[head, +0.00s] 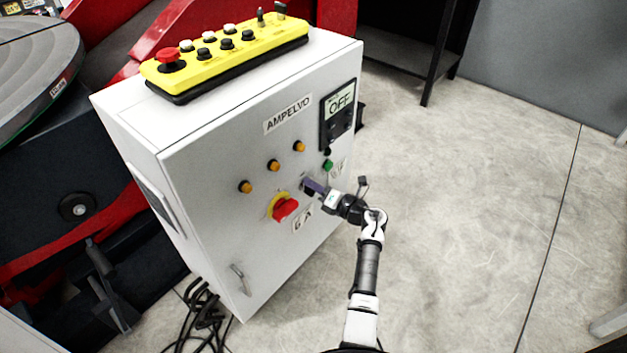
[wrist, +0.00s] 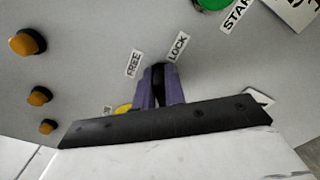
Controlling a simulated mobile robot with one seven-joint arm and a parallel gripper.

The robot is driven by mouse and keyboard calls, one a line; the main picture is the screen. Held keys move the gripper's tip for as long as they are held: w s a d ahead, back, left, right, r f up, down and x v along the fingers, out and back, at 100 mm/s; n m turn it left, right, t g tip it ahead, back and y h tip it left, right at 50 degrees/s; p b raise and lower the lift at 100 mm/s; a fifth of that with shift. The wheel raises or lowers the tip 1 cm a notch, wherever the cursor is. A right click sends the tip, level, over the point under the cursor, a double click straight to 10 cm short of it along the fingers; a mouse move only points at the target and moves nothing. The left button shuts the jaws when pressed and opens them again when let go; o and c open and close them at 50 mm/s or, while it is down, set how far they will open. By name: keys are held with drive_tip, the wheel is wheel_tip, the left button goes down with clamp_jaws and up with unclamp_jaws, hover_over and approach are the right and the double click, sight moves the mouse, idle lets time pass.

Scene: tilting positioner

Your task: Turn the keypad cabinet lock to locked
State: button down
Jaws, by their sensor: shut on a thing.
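The keypad cabinet (head: 215,190) is a light grey box with an AMPELVO label on its front. My gripper (head: 308,184) is at the cabinet front, right of the red rotary switch. In the wrist view, my gripper's purple fingers (wrist: 159,88) are shut on a small black lock knob (wrist: 158,76), one finger on each side. A FREE label (wrist: 133,63) is to the knob's upper left and a LOCK label (wrist: 178,47) to its upper right. The knob's tip shows between the two labels; its exact setting is hard to tell. The fingers hide most of its sides.
A red switch on a yellow plate (head: 285,208) is close left of my gripper. Orange lamps (head: 273,165) and a green START button (head: 328,165) are above it. A black display panel reads OFF (head: 340,104). A yellow control box (head: 225,50) lies on top.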

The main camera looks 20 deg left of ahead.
drive_tip(key=m+p, duration=0.3)
drive_tip(key=m, duration=0.1)
drive_tip(key=shift+w+m, duration=0.1)
drive_tip(key=shift+m, duration=0.2)
drive_tip(key=shift+f+m+p, duration=0.15)
drive_tip(key=shift+m+p, duration=0.25)
drive_tip(key=shift+m, duration=0.35)
drive_tip(key=shift+f+m+p, duration=0.15)
drive_tip(key=shift+m+p, duration=0.25)
drive_tip(key=shift+m, duration=0.35)
drive_tip(key=c, duration=1.5)
unclamp_jaws()
drive_tip(key=shift+o, duration=0.2)
drive_tip(key=b+v, duration=0.1)
drive_tip(key=v, duration=1.3)
